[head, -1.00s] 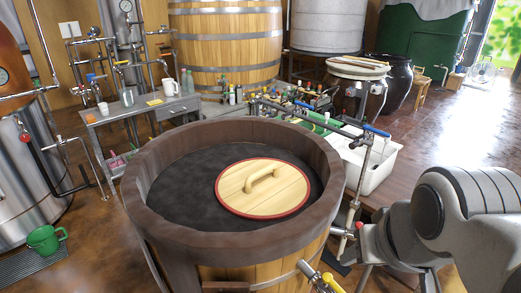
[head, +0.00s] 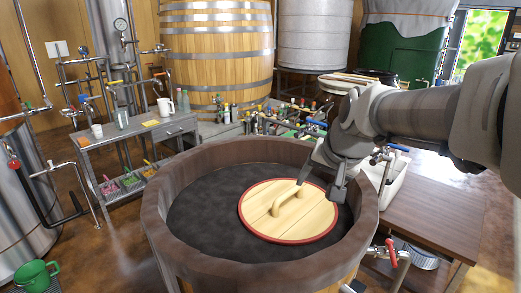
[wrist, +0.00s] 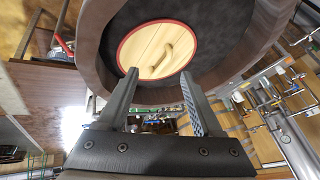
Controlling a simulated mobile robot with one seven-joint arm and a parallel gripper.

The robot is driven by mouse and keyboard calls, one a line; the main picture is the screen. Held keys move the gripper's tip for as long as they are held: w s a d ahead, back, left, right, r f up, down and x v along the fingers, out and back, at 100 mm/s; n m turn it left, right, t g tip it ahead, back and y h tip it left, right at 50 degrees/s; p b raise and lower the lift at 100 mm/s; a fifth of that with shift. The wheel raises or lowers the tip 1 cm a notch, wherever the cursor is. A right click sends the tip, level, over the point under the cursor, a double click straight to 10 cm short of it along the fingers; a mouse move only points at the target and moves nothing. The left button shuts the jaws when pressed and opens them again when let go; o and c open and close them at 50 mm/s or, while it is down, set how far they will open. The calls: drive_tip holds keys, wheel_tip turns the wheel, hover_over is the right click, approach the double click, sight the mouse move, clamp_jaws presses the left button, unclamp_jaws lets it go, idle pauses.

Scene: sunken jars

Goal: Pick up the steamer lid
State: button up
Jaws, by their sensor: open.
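The steamer lid (head: 262,220) is a round pale wooden disc with a red rim and an arched wooden handle (head: 289,203). It lies on the dark surface inside a round wooden tub (head: 165,235). My gripper (head: 322,190) is open and empty, near the right side of the lid and above it in the head view. In the wrist view the lid (wrist: 145,55) shows beyond the spread fingers of my gripper (wrist: 160,95), with its handle clear of them. I cannot tell the exact gap between fingers and lid.
The tub's thick raised rim (head: 362,225) surrounds the lid. A brown wooden table (head: 440,205) and a white bin (head: 398,180) stand at right. Pipes with a red-handled valve (head: 391,252) are close to the tub's right side. A metal cart (head: 130,133) stands behind left.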

drive_tip(key=w+f+m, duration=0.3)
drive_tip(key=w+f, duration=0.2)
drive_tip(key=w, duration=0.8)
drive_tip(key=m+t+b, duration=0.1)
drive_tip(key=m+b, duration=0.1)
drive_tip(key=m, duration=0.1)
approach(290, 192)
drive_tip(key=x, duration=0.6)
drive_tip(key=shift+x, duration=2.65)
drive_tip(key=shift+s+a, duration=0.1)
drive_tip(key=shift+a, duration=0.05)
drive_tip(key=shift+c, duration=0.2)
clamp_jaws()
drive_tip(key=shift+r, duration=0.1)
